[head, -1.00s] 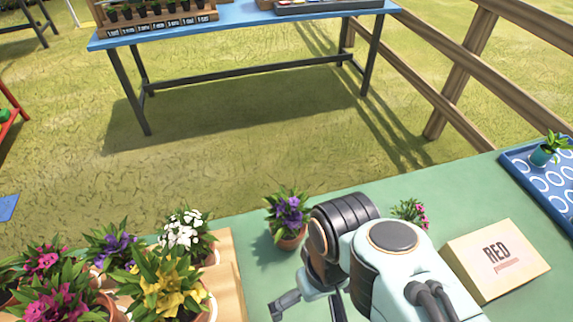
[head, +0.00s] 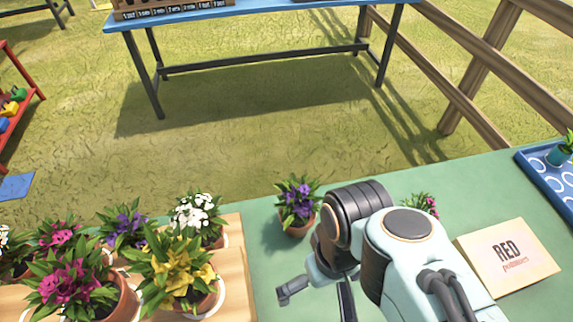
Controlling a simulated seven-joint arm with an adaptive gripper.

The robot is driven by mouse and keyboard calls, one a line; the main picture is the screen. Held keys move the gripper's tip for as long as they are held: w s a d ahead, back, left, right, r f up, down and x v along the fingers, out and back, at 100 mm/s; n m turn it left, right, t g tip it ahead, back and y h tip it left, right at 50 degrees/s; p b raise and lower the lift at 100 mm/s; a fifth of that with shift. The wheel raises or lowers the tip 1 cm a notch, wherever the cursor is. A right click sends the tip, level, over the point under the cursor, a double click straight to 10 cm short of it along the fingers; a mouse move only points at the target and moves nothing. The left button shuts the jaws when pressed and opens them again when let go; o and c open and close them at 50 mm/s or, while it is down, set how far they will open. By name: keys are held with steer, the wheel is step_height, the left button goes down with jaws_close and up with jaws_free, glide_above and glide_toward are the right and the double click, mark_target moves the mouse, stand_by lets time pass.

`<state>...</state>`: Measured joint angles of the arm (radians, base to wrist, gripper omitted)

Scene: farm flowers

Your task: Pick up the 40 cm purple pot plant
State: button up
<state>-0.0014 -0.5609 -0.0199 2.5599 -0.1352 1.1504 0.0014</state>
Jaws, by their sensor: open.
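A purple-flowered plant (head: 298,203) in a terracotta pot stands upright and alone on the green table (head: 268,258). Another purple-flowered plant (head: 125,230) stands among other plants on the wooden board at the left. No size label is readable on either, so I cannot tell which is the 40 cm one. My gripper (head: 316,298) is open in front of the lone purple plant, nearer the camera and apart from it. My arm hides part of the gripper. Nothing shows between its fingers.
White (head: 197,215), yellow (head: 178,268) and magenta (head: 72,282) plants crowd the wooden board (head: 238,275). At right are a pink plant (head: 425,205) partly behind my arm, a box marked RED (head: 508,258) and a blue tray (head: 550,180).

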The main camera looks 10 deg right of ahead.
stand_by(0.7)
steer(key=n+t, duration=0.2)
steer(key=t, duration=0.1)
glide_above(297, 217)
steer(key=s+a, duration=0.1)
steer(key=s, duration=0.1)
steer(key=w+f+g, duration=0.1)
steer(key=f, duration=0.5)
steer(key=f+g, duration=0.1)
steer(key=f, duration=0.6)
steer(key=w+d+f, duration=0.1)
steer(key=f, duration=0.6)
steer(key=shift+w+d+g+h, duration=0.1)
steer(key=shift+w+g+h, duration=0.2)
steer(key=shift+g+h, duration=0.1)
steer(key=c, duration=0.9)
